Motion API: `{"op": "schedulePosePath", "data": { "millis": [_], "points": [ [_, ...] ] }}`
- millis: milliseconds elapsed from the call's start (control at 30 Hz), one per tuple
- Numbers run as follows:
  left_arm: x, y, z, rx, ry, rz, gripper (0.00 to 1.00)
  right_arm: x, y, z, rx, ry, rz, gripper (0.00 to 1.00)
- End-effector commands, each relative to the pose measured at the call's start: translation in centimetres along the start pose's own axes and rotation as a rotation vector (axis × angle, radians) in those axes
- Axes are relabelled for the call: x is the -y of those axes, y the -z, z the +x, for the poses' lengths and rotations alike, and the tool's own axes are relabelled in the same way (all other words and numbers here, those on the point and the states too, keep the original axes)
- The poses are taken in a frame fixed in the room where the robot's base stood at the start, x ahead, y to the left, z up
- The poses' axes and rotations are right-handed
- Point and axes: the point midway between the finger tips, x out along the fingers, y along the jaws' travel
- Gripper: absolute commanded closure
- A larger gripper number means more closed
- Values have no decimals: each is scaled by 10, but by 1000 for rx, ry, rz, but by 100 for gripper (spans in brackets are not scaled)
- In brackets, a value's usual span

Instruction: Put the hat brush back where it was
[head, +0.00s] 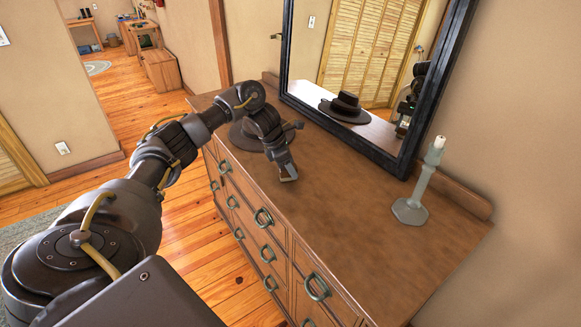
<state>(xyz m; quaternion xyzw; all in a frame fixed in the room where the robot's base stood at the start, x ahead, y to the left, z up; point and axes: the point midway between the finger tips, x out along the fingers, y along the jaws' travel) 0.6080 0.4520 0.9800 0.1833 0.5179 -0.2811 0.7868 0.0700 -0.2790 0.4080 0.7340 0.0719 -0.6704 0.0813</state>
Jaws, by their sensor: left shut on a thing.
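My left gripper (288,174) reaches over the brown dresser top (345,205) from the left, pointing down close to the wood. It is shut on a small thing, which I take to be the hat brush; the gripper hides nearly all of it. I cannot tell whether the brush touches the dresser top. A dark brimmed hat (240,138) lies at the dresser's far left end, partly hidden behind my left arm. My right gripper is not in view.
A grey-green candlestick (411,211) with a candle stands at the right of the dresser top. A dark-framed mirror (375,150) stands along the back and reflects the hat. The dresser top between gripper and candlestick is clear. Drawer handles (317,287) stick out in front.

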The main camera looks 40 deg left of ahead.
Motion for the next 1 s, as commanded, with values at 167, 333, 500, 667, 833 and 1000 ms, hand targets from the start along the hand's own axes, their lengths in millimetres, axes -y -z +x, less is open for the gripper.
{"op": "schedulePosePath", "data": {
  "millis": [167, 333, 500, 667, 833, 1000],
  "points": [
    [0, 1, 2, 1, -1, 0, 85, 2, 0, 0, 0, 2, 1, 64],
    [0, 2, 3, 0, -1, 0, 85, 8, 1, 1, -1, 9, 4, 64],
    [0, 2, 4, 0, -1, 0, 54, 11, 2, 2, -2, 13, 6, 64],
    [0, 2, 4, 0, -1, 0, 42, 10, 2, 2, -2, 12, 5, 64],
    [0, 2, 4, 0, -1, 0, 42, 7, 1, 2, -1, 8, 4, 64],
    [-1, 0, -7, 2, -4, 2, 42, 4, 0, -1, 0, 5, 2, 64]
  ]
}}
